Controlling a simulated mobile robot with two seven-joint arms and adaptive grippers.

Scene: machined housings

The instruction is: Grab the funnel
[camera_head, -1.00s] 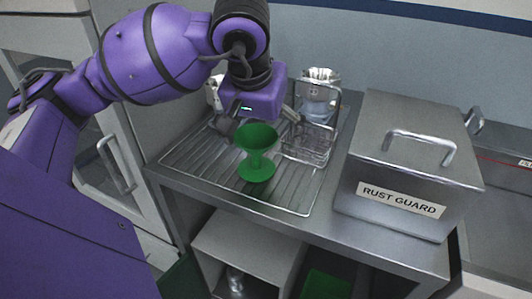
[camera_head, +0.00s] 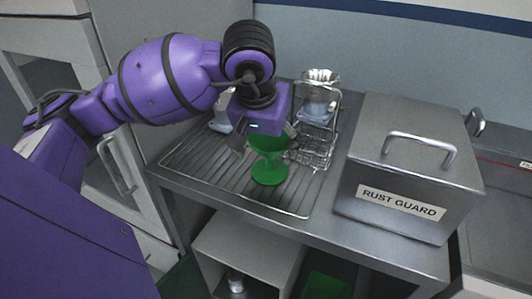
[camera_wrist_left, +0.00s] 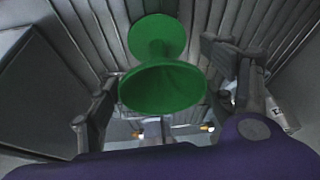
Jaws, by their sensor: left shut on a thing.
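The green funnel (camera_head: 269,172) stands upright on the ribbed metal drainer, with its wide flared foot below and its cup above. It also shows in the left wrist view (camera_wrist_left: 162,88), seen from above, between the two fingers. My left gripper (camera_head: 266,142) is over the funnel from above, with one finger on each side of its cup, and is shut on it. The fingers also show in the left wrist view (camera_wrist_left: 166,95). The gripper hides part of the cup's rim. My right gripper is not in view.
A metal box labelled RUST GUARD (camera_head: 408,165) stands to the right on the counter. A wire rack (camera_head: 330,130) with a shiny metal vessel (camera_head: 320,95) is close behind the funnel. The drainer's front (camera_head: 225,185) is clear. A shelf lies below.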

